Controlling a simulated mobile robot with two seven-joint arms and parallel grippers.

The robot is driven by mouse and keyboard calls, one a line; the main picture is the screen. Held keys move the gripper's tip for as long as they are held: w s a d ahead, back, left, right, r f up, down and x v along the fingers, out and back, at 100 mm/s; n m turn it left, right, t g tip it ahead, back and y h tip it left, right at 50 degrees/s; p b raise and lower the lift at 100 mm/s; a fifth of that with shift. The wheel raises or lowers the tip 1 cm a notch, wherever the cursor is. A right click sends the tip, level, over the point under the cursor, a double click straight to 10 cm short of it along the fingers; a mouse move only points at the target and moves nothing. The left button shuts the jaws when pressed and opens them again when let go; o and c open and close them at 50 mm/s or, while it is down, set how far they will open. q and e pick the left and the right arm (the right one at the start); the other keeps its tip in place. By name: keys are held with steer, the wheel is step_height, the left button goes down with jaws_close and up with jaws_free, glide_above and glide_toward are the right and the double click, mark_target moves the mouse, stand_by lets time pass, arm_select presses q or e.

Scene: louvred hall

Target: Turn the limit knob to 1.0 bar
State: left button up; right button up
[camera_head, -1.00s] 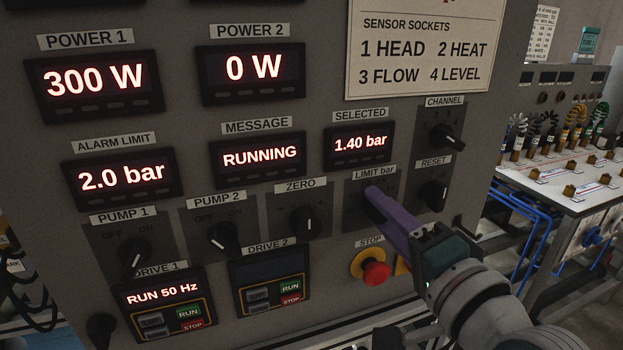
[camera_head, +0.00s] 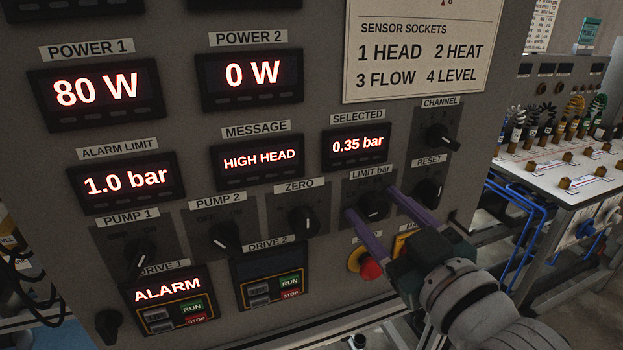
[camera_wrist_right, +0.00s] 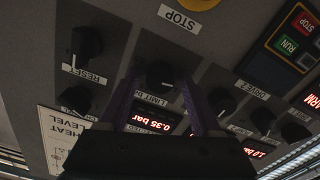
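The limit knob (camera_head: 374,207) is a black knob under the "LIMIT bar" label on the grey panel. The alarm limit display (camera_head: 126,181) reads 1.0 bar. My right gripper (camera_head: 370,203) is open, with one purple finger on each side of the limit knob. In the right wrist view the knob (camera_wrist_right: 160,74) stands between the two spread fingers (camera_wrist_right: 163,98), with gaps showing beside it. The message display (camera_head: 259,159) reads HIGH HEAD and the selected display (camera_head: 356,145) reads 0.35 bar. My left gripper is not in view.
The red stop button (camera_head: 370,269) is just below the right gripper, partly covered by it. The reset knob (camera_head: 428,193) and channel knob (camera_head: 441,138) are close on the right. The zero knob (camera_head: 302,220) is on the left. Drive 1 (camera_head: 167,290) shows ALARM.

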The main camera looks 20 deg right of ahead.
steer(key=shift+o, duration=0.6)
steer(key=shift+s, duration=0.1)
steer(key=shift+s+p, duration=0.3)
steer(key=s+p, duration=0.2)
steer(key=s, duration=0.4)
steer(key=shift+d, duration=0.3)
steer(key=shift+s, duration=0.1)
steer(key=s, duration=1)
steer(key=shift+d+b, duration=0.4)
